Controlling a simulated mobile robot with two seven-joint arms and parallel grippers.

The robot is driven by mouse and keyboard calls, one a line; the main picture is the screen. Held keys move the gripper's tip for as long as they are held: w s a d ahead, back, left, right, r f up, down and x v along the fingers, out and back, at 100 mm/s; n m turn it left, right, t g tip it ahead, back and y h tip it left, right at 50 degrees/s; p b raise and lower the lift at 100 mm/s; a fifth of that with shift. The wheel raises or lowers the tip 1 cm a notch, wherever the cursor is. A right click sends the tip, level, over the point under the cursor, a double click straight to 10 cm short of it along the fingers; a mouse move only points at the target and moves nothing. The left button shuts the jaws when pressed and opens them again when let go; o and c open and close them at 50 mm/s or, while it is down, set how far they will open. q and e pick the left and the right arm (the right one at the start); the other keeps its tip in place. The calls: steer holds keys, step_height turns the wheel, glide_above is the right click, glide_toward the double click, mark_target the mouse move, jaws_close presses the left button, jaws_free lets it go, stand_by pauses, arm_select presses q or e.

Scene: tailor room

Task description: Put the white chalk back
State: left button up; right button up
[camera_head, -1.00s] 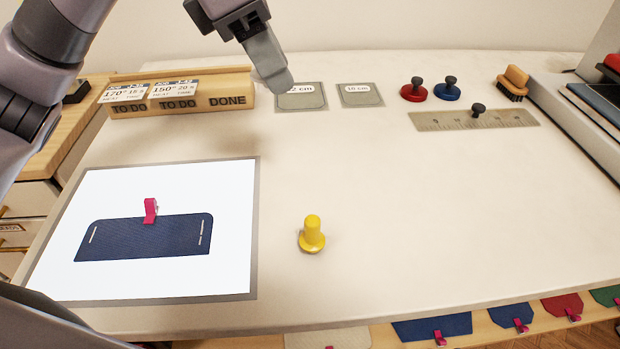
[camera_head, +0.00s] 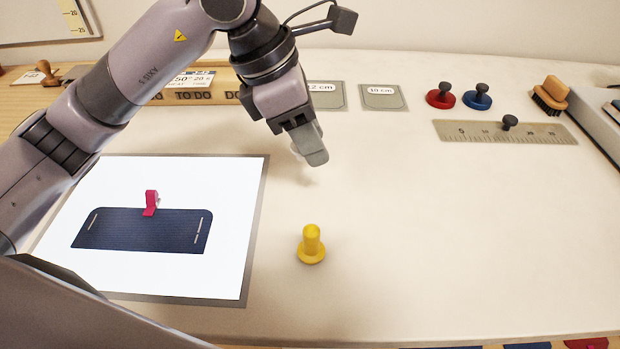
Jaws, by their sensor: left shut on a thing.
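My left gripper (camera_head: 314,152) hangs above the middle of the table, pointing down and slightly right. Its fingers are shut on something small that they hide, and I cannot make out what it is. No white chalk can be told apart anywhere in view. A yellow knob-like piece with a round base (camera_head: 312,244) stands upright on the table, below the gripper in the picture and apart from it. My right gripper is not in view.
A dark blue cloth piece (camera_head: 140,232) with a pink clip (camera_head: 151,202) lies on a white sheet (camera_head: 215,282) at left. A wooden block (camera_head: 197,97), label plates (camera_head: 383,104), red (camera_head: 440,98) and blue (camera_head: 477,101) knobs, ruler (camera_head: 470,131) and brush (camera_head: 551,96) line the back. Right-centre is clear.

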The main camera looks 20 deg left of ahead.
mark_target(319, 195)
arm_select(q)
step_height(319, 195, down, 8)
steer(key=shift+f, duration=0.1)
stand_by(0.4)
steer(key=shift+f+b, duration=0.2)
steer(key=shift+b, duration=0.2)
steer(key=o, duration=1)
steer(key=shift+r, duration=0.1)
steer(key=shift+r+p, duration=0.25)
steer(key=shift+p, duration=0.1)
steer(key=v, duration=1.2)
